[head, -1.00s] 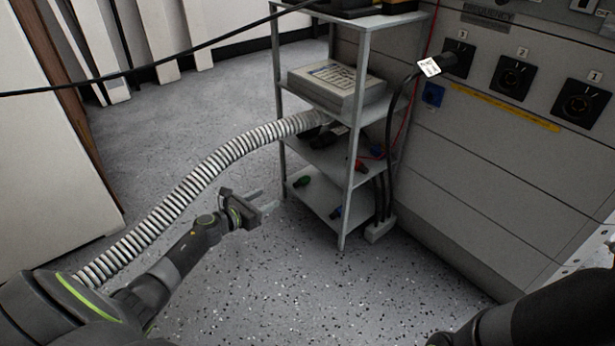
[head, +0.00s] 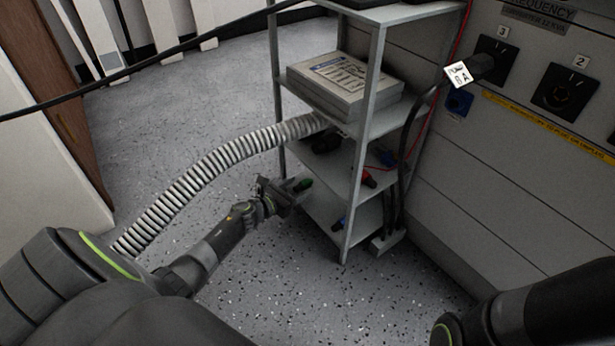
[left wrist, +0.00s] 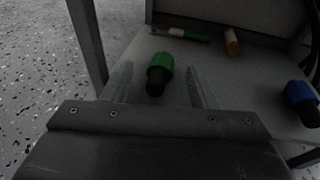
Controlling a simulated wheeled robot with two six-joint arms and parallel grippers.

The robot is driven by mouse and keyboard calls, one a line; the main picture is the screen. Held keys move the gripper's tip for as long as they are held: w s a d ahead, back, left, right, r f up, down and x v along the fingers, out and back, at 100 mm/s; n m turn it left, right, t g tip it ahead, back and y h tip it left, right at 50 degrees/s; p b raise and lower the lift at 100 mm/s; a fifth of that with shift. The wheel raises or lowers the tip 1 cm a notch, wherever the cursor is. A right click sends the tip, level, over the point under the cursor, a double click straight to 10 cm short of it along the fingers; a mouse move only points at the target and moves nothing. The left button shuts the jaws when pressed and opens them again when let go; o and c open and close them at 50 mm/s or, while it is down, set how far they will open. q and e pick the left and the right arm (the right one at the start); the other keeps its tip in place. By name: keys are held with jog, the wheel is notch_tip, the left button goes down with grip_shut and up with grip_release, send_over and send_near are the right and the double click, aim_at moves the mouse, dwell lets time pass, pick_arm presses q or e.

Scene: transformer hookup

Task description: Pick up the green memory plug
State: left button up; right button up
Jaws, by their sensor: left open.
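The green memory plug (left wrist: 159,74), green with a black end, lies on the bottom shelf (left wrist: 225,110). In the head view the plug (head: 304,184) shows just past the left gripper (head: 298,190). The left gripper is open and holds nothing. In the left wrist view its two fingers (left wrist: 160,84) reach out on either side of the plug, with gaps on both sides. I cannot tell whether the fingertips are level with the plug in height. My right gripper is out of view; only part of the right arm shows.
A blue plug (left wrist: 300,97) lies to the right on the same shelf. A pen-like stick (left wrist: 182,34) and an orange cylinder (left wrist: 231,42) lie behind. A shelf post (left wrist: 87,40) stands close at left. A ribbed hose (head: 205,175) runs near my left arm.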

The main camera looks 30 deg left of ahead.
pick_arm(q)
jog(key=shift+w+d+f, duration=0.1)
jog(key=shift+w, duration=0.45)
jog(key=shift+s, duration=0.1)
jog(key=shift+c, duration=0.6)
jog(key=c, duration=1)
jog(key=shift+o, duration=0.2)
jog(key=shift+r, duration=0.2)
